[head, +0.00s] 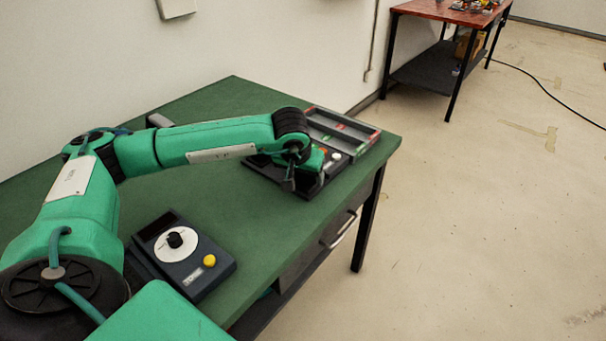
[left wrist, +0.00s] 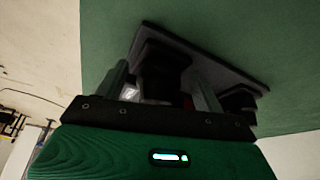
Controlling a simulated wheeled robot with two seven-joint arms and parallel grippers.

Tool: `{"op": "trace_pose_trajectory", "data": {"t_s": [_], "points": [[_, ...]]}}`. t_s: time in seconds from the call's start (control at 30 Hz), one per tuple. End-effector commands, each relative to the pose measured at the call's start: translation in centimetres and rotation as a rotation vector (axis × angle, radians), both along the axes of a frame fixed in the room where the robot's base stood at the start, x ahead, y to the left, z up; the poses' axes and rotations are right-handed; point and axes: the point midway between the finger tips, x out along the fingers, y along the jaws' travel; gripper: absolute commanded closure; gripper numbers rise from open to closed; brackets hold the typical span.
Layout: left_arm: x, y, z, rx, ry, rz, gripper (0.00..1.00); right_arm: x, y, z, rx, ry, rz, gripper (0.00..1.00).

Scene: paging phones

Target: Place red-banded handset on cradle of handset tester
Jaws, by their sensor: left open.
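My left gripper (head: 290,184) is at the far right part of the green table, over a dark device (head: 327,180) with small buttons, which may be the handset tester. In the left wrist view my left gripper (left wrist: 163,84) is open, its fingers on either side of a dark block (left wrist: 160,66) above a grey plate (left wrist: 215,62). The arm and gripper hide much of this in the head view. My right gripper is not in view.
A dark box (head: 215,262) with a white dial and yellow button stands at the table's front. A grey compartment tray (head: 368,134) with red and green marks lies at the far right corner. A red-topped table (head: 425,9) stands far off.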

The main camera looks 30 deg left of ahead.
Motion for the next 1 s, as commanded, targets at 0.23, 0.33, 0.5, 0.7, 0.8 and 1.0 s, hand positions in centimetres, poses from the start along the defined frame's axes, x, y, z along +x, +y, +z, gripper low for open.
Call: {"op": "trace_pose_trajectory", "data": {"t_s": [0.23, 0.33, 0.5, 0.7, 0.8, 1.0], "points": [[-0.3, -0.1, 1.1, 0.001, -0.003, 0.0, 0.3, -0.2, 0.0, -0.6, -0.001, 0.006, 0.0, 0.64], [-1.0, -0.2, 2.8, 0.0, -0.004, -0.001, 0.3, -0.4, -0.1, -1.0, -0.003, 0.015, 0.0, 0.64], [-2.4, -0.6, 6.4, -0.001, -0.004, -0.001, 0.3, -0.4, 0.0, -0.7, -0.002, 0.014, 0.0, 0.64], [-3.8, -1.0, 9.7, 0.0, -0.003, -0.001, 0.3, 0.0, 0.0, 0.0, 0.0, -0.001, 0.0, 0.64], [-4.2, -1.1, 10.6, 0.0, -0.002, -0.001, 0.3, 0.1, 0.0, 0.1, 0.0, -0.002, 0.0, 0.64], [-4.5, -1.1, 11.3, -0.001, 0.0, 0.0, 0.3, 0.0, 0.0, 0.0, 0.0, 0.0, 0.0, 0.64]]}}
